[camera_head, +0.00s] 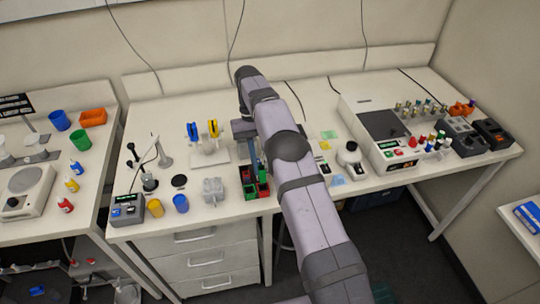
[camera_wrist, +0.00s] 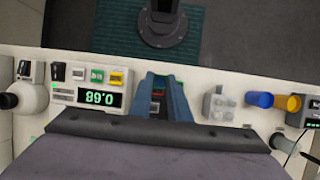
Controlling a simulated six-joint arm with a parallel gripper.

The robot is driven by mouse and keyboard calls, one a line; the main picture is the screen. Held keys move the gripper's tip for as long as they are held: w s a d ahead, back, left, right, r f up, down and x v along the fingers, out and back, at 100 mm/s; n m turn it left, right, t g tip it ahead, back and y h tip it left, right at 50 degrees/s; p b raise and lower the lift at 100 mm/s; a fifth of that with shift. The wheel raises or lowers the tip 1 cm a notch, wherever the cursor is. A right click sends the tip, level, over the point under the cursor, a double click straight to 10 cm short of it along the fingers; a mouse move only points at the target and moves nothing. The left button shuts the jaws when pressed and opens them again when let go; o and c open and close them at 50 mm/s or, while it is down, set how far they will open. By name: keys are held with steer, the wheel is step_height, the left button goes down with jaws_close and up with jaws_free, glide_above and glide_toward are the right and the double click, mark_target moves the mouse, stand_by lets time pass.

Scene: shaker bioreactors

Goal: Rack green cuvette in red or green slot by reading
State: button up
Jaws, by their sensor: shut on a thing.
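My gripper (camera_head: 256,170) points down over a small rack with a green part (camera_head: 249,190) and a red part (camera_head: 263,189). In the wrist view my blue-grey gripper fingers (camera_wrist: 162,80) reach over the rack, and a red patch (camera_wrist: 158,93) shows between them. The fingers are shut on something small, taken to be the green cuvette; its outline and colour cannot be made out. Whether it touches a slot cannot be told. A reader's display (camera_wrist: 87,97) beside the rack shows upside-down green digits that seem to read 0.68.
A grey block (camera_wrist: 218,104), a blue cup (camera_wrist: 258,99) and a yellow cup (camera_wrist: 288,102) stand on one side of the rack. A large analyser (camera_head: 385,125) with vials stands right of my arm. The bench's front edge is close to the rack.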

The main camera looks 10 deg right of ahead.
steer(key=a+m+t+y, duration=0.1)
steer(key=m, duration=0.5)
steer(key=a+m+t+y, duration=0.1)
steer(key=m+t+y, duration=0.1)
steer(key=m, duration=0.4)
steer(key=a+m+t+y, duration=0.1)
steer(key=m+y, duration=0.1)
steer(key=m, duration=0.3)
steer(key=shift+w+a+m+t, duration=0.2)
steer(key=shift+w+m+t, duration=0.1)
steer(key=shift+m, duration=0.1)
steer(key=shift+f, duration=0.15)
steer(key=b, duration=0.5)
glide_toward(245, 191)
steer(key=shift+a+f, duration=0.6)
steer(key=shift+a, duration=0.3)
steer(key=shift+p, duration=0.5)
steer(key=shift+f+b, duration=0.35)
steer(key=shift+f, duration=0.75)
stand_by(0.5)
steer(key=shift+f, duration=0.35)
steer(key=shift+f, duration=0.25)
